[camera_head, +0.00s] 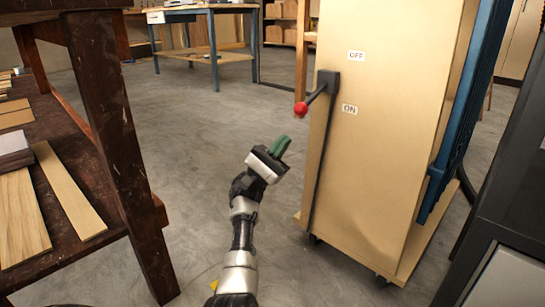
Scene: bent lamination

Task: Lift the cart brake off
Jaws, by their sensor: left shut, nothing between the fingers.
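The cart (380,150) is a tall tan wooden panel on small casters, right of centre. The brake lever (318,93) is a dark handle with a red ball knob (300,109) at its end. It pivots near the panel's left edge and slopes down to the left, with the knob about level with the ON label (349,109). The OFF label (356,55) is higher up. My left gripper (283,144) has green fingers and is shut and empty, below and slightly left of the knob, apart from it. My right gripper is out of view.
A dark red-brown bench (106,120) with wooden strips stands at the left. A blue-legged table (214,50) is at the back. A blue frame part (465,110) is on the cart's right side, and a dark cabinet (505,200) is at the right. Bare concrete floor lies between bench and cart.

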